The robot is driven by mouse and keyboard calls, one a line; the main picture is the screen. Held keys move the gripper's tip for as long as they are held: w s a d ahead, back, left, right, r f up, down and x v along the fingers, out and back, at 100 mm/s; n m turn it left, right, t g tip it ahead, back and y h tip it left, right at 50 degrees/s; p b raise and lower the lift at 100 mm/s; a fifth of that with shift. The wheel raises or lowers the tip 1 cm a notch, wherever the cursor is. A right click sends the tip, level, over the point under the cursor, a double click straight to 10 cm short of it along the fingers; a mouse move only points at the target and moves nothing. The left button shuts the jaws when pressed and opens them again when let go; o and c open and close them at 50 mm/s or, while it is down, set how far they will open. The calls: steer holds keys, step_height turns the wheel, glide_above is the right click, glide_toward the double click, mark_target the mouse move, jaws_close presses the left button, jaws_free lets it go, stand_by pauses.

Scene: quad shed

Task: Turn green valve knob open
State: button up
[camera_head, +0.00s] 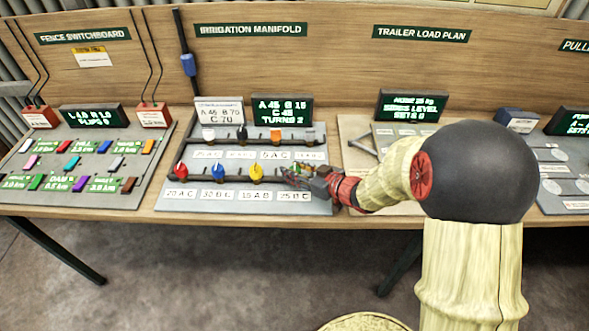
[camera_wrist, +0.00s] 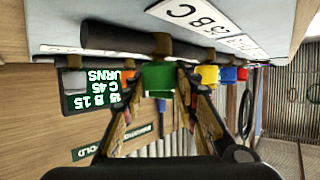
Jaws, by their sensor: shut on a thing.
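The green valve knob (camera_wrist: 158,77) sits on the end of the dark pipe of the irrigation manifold, in the middle of the wrist view, which is upside down. My gripper (camera_wrist: 164,72) is shut on it, with one finger on each side. In the head view my gripper (camera_head: 303,175) is at the right end of the front valve row and hides most of the green knob. The yellow knob (camera_head: 256,172), blue knob (camera_head: 218,172) and red knob (camera_head: 180,171) stand in the same row to its left.
A back row holds white, black, orange and grey knobs. The green-lit display (camera_head: 282,109) reads A 45, B 15, C 45, TURNS 2. A white card (camera_head: 219,111) stands left of it. The fence switchboard (camera_head: 85,165) is at the left, the trailer panel at the right.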

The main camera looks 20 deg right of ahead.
steer(key=shift+r+p, duration=0.15)
steer(key=shift+p, duration=0.2)
steer(key=n+g+y+p, duration=0.2)
steer(key=n+y+p, duration=0.1)
steer(key=p, duration=0.3)
steer(key=shift+d+r+g, duration=0.1)
steer(key=shift+g, duration=0.2)
steer(key=n+g+y+p, duration=0.2)
steer(key=n+p, duration=0.1)
steer(key=p, duration=0.1)
steer(key=shift+w+g, duration=0.1)
steer(key=shift+g, duration=0.2)
steer(key=n+g+y+p, duration=0.1)
steer(key=n+g+p, duration=0.2)
steer(key=shift+n+g+y, duration=0.3)
steer(key=n+g, duration=0.1)
steer(key=n+g+p, duration=0.1)
steer(key=n+g, duration=0.1)
steer(key=n+g+p, duration=0.1)
steer(key=g, duration=0.1)
steer(key=shift+f, duration=0.25)
steer(key=shift+n+g+h, duration=0.5)
steer(key=shift+n+g, duration=1.5)
steer(key=shift+r, duration=0.1)
steer(key=o, duration=1.2)
steer(key=shift+g, duration=0.3)
